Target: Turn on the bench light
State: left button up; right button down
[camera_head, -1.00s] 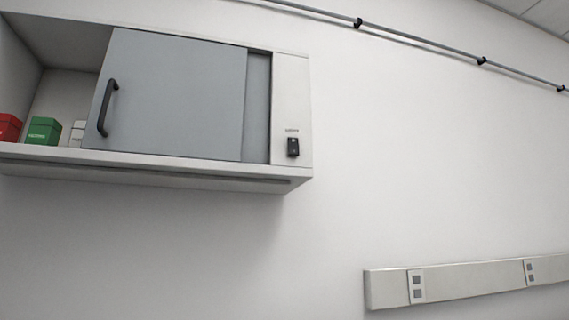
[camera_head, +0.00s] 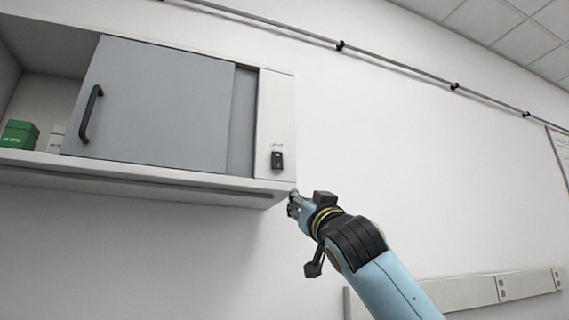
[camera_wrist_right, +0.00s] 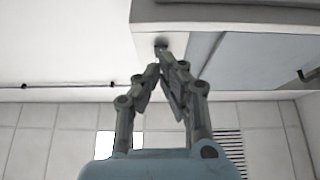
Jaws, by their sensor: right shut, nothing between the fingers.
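A small black switch (camera_head: 277,160) sits on the pale right end panel of the wall cabinet (camera_head: 273,115), with a small unreadable label above it. My right gripper (camera_head: 293,203) is just below and right of the switch, near the cabinet's lower right corner, and apart from the switch in the head view. In the right wrist view, the right gripper (camera_wrist_right: 160,66) has its fingertips together and empty. A dark spot, likely the switch (camera_wrist_right: 161,43), shows just beyond the fingertips. My left gripper is out of view.
The cabinet has a grey sliding door (camera_head: 155,100) with a black handle (camera_head: 90,113). A green box (camera_head: 19,135) stands on the open shelf at left. A conduit rail runs along the upper wall, and a socket trunking (camera_head: 470,291) is at lower right. The wall between is bare.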

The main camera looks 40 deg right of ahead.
notch_tip(320, 180, up, 7)
jog(key=s+t, duration=0.1)
jog(key=s, duration=0.1)
jog(key=shift+t, duration=0.4)
jog(key=p, duration=0.5)
send_near(279, 157)
notch_tip(279, 157, up, 4)
jog(key=w, duration=0.2)
jog(key=w+d+f, duration=0.1)
jog(key=shift+w+p, duration=0.35)
jog(key=shift+w, duration=0.05)
